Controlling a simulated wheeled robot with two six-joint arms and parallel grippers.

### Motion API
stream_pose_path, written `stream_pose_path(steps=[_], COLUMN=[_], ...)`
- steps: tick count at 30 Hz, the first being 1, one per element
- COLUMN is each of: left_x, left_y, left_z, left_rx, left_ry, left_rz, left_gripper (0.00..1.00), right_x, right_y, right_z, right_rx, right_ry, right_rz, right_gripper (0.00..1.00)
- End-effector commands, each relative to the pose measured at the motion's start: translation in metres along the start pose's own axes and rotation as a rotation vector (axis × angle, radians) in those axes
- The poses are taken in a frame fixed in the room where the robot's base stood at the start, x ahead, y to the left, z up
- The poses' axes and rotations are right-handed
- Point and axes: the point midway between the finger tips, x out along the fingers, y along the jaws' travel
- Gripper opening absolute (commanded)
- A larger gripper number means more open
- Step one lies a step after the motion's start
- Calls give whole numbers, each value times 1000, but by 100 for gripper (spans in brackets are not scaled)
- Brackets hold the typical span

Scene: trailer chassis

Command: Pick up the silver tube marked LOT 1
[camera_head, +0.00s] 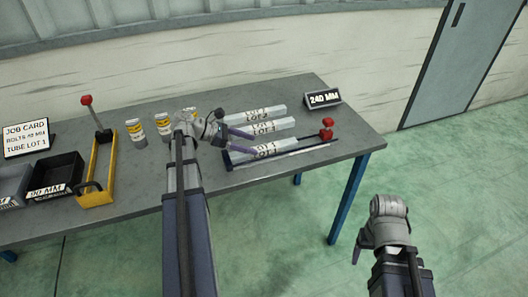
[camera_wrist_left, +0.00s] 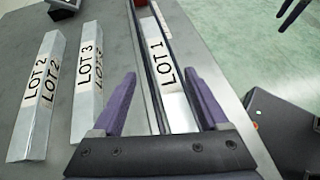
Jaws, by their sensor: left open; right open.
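The silver tube marked LOT 1 (camera_wrist_left: 160,55) lies in a dark-railed holder (camera_head: 300,149). In the head view the tube (camera_head: 272,149) shows at the table's front, partly behind my left gripper. My left gripper (camera_head: 250,141) is open over its left end. In the left wrist view, the open purple fingers (camera_wrist_left: 160,76) sit on either side of this tube; I cannot tell how far above it they are. Tubes LOT 3 (camera_wrist_left: 88,68) and LOT 2 (camera_wrist_left: 38,95) lie to the left there. My right gripper (camera_head: 358,255) hangs open and empty off the table's right side.
A red knob (camera_head: 327,124) stands at the holder's right, near a 240 MM sign (camera_head: 323,98).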

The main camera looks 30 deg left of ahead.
Motion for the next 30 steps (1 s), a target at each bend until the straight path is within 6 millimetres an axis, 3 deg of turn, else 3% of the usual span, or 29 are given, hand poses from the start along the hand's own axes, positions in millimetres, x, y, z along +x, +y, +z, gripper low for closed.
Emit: stream_pose_path(steps=[7, 15, 30], left_x=[38, 42, 41], left_y=[-3, -2, -2], left_z=[2, 5, 5], left_rx=[2, 0, 1], left_ry=[0, 0, 0], left_rz=[-1, 1, 1], left_gripper=[77, 77, 22], right_x=[16, 16, 16], right_y=[-2, -2, -2], right_z=[-1, -1, -1], right_rx=[0, 0, 0], right_ry=[0, 0, 0], right_rz=[0, 0, 0], right_gripper=[72, 72, 72])
